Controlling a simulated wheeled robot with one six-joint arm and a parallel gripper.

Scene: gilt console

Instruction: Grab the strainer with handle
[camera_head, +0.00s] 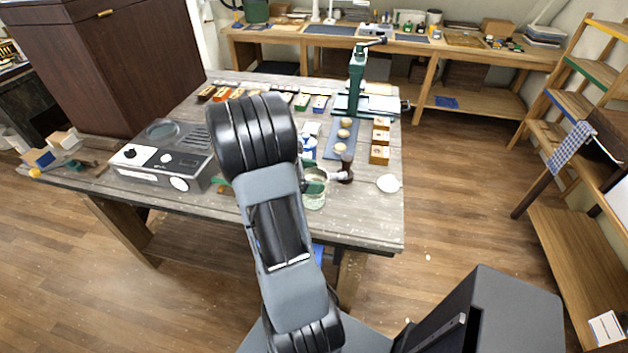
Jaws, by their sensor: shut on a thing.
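My arm fills the middle of the picture, and its black joint and grey link cover part of the table's front. My gripper is hidden behind the arm, so its jaws and anything in them cannot be seen. A pale, speckled cup-shaped thing (314,194) shows just right of the arm near the table's front edge. A dark piece with a pale end (345,170) is beside it. I cannot tell whether either is part of the strainer with handle. A small whitish round thing (389,183) lies further right.
The grey wooden table (375,220) carries a silver appliance (160,167) at left, a green press (356,75) at the back and small wooden boxes (380,140) at right. A dark cabinet (110,60) stands at left, shelves (580,100) at right. The right floor is mostly clear.

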